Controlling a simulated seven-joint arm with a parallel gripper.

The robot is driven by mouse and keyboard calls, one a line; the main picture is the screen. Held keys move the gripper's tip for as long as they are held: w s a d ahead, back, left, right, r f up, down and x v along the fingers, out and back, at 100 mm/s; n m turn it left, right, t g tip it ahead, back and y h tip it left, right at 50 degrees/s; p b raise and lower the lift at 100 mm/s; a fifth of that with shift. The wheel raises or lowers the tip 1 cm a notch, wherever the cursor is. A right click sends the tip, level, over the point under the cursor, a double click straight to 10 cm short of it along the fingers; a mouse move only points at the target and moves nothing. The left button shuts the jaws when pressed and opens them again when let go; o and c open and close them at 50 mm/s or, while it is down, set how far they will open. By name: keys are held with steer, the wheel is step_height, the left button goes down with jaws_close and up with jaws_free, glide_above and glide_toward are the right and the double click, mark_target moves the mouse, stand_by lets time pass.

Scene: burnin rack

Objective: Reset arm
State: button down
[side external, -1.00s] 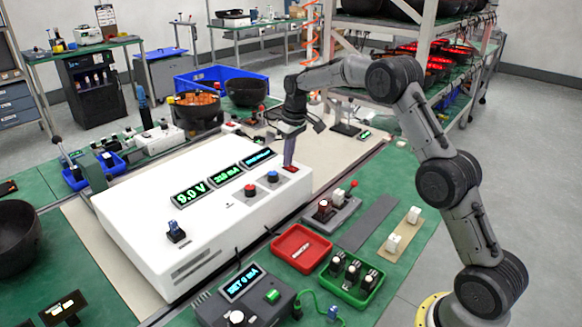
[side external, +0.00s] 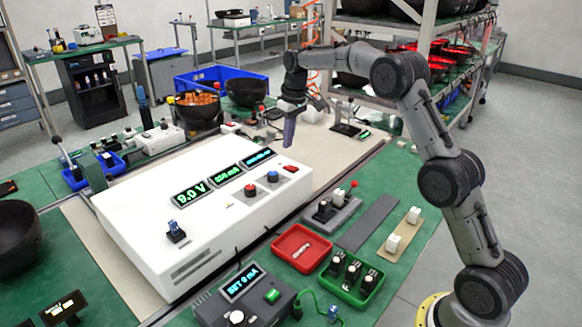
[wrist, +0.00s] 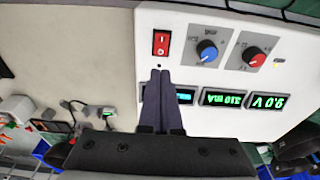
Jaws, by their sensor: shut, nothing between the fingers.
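My gripper (side external: 289,132) is shut and empty. It hangs in the air above the back right part of the white power supply (side external: 135,215), apart from it. In the wrist view my gripper (wrist: 160,76) has its two fingers together, pointing toward the red rocker switch (wrist: 161,43) on the supply's panel. The red switch (side external: 291,168) also shows in the side view, below the fingertips. The supply has a red knob (side external: 250,190), a blue knob (side external: 272,176) and lit displays, one reading 9.0 V (side external: 190,194).
In front of the supply are a red tray (side external: 277,254) with a small part, a green tray (side external: 372,283) with several components, and a dark set-current box (side external: 245,300). A blue bin (side external: 205,76) and black bowls (side external: 245,92) stand behind. A rack (side external: 437,40) stands at the back right.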

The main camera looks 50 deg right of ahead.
steer(key=shift+r, duration=0.5)
